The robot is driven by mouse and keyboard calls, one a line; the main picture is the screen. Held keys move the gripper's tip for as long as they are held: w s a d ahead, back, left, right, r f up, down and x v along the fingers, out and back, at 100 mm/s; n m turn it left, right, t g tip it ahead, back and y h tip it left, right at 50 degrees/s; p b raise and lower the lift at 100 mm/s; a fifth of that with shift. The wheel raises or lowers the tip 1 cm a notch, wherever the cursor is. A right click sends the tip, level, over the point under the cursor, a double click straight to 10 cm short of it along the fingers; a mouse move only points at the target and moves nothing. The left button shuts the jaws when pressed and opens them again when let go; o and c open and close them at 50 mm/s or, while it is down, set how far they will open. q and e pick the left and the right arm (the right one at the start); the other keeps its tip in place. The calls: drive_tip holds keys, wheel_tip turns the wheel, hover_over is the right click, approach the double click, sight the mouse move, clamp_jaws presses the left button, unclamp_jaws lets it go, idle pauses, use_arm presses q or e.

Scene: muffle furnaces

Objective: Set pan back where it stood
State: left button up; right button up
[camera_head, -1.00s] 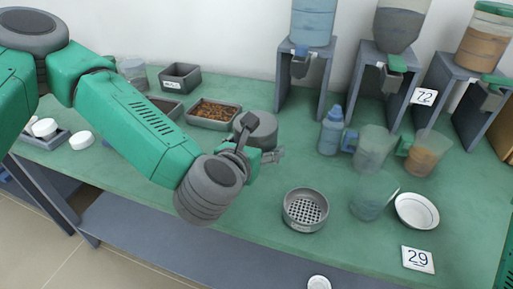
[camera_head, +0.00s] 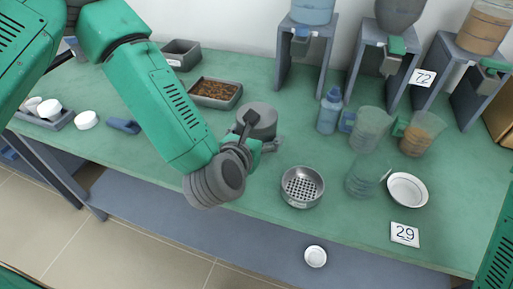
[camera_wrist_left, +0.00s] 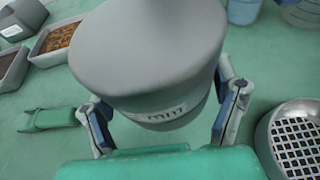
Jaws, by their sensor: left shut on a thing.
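The grey round pan (camera_head: 258,119) is a drum-like vessel with a wide flat top. It stands upright between the fingers of my left gripper (camera_head: 250,143), left of the sieve, in the head view. In the left wrist view the pan (camera_wrist_left: 150,55) fills the upper middle, with a small white label on its side. My left gripper (camera_wrist_left: 168,125) is shut on it, one finger on each side. Its underside is hidden, so I cannot tell whether it touches the table. My right gripper is out of view.
A perforated grey sieve (camera_head: 302,187) stands just right of the pan on the green table (camera_head: 250,222). A tray of brown pieces (camera_head: 215,92) lies behind left. Clear jugs (camera_head: 368,128), a blue bottle (camera_head: 329,110) and a white dish (camera_head: 407,190) stand farther right.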

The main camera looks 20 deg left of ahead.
use_arm(q)
drive_tip(key=shift+f+b, duration=0.3)
drive_tip(key=shift+f, duration=1.85)
drive_tip(key=shift+f, duration=0.1)
drive_tip(key=o, duration=1.5)
